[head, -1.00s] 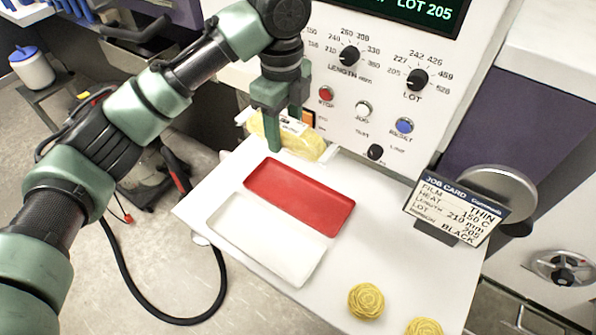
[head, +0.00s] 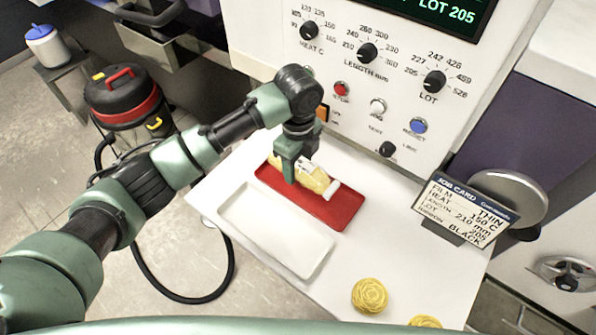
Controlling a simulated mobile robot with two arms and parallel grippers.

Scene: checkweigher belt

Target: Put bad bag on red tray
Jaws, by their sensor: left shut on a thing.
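My left gripper (head: 296,172) is shut on a yellow bag (head: 315,181) with white ends. The bag is over the red tray (head: 340,213), at its back left part. I cannot tell whether the bag touches the tray floor. The gripper fingers hide part of the bag. The red tray lies on the white table, behind an empty white tray (head: 275,232). My right gripper is not in view.
Two round yellow coils, one clear (head: 369,295) and one cut by the frame edge, lie at the table's front. A job card (head: 466,209) stands at the right. The control panel with dials (head: 367,53) rises behind the table.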

